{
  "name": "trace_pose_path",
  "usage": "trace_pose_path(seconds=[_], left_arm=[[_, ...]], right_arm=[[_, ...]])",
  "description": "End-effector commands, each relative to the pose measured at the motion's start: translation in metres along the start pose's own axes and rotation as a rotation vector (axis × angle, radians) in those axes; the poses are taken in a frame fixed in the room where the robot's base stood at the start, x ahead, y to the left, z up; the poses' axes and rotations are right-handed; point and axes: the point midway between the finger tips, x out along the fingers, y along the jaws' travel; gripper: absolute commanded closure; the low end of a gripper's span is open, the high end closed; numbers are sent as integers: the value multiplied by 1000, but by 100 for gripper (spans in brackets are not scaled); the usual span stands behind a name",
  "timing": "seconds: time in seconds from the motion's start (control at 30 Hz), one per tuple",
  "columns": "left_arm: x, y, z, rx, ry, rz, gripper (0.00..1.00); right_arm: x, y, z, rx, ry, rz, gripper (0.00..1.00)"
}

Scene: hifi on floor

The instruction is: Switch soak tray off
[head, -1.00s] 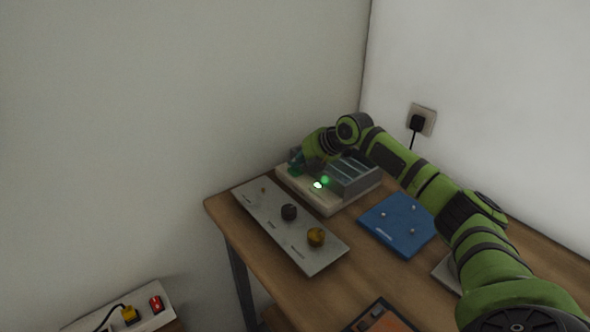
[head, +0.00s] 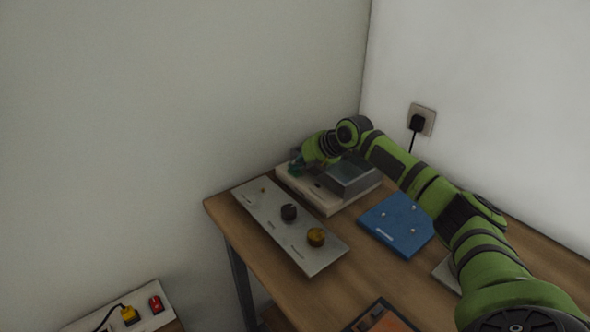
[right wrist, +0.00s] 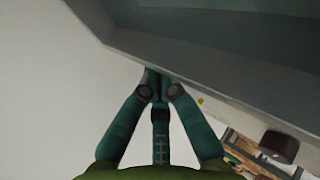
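The soak tray, as I take it, is the pale box (head: 330,203) with a grey tray part (head: 352,177) on top, at the back of the wooden table. No light shows on its front now. My right gripper (head: 297,168) is at the box's left back end, partly hidden behind my wrist. In the right wrist view its fingers (right wrist: 157,80) come together with nothing seen between them, close to the grey tray wall (right wrist: 215,75). The switch itself is hidden, and contact cannot be told. My left gripper is not in view.
A blue board (head: 388,232) with pegs is to the right. A power strip (head: 146,318) with a red switch (head: 156,304) is at lower left. A wall plug (head: 417,123) is behind.

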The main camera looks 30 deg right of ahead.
Motion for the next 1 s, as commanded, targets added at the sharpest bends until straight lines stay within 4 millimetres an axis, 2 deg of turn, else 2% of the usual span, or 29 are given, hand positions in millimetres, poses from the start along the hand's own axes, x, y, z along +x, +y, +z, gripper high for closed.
trace_pose_path(seconds=[0.2,0.57,1.0], left_arm=[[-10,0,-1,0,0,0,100],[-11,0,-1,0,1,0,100],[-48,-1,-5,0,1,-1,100]], right_arm=[[-6,5,0,0,0,-3,100],[-7,7,0,0,0,-1,100],[-37,38,0,0,1,0,100]])
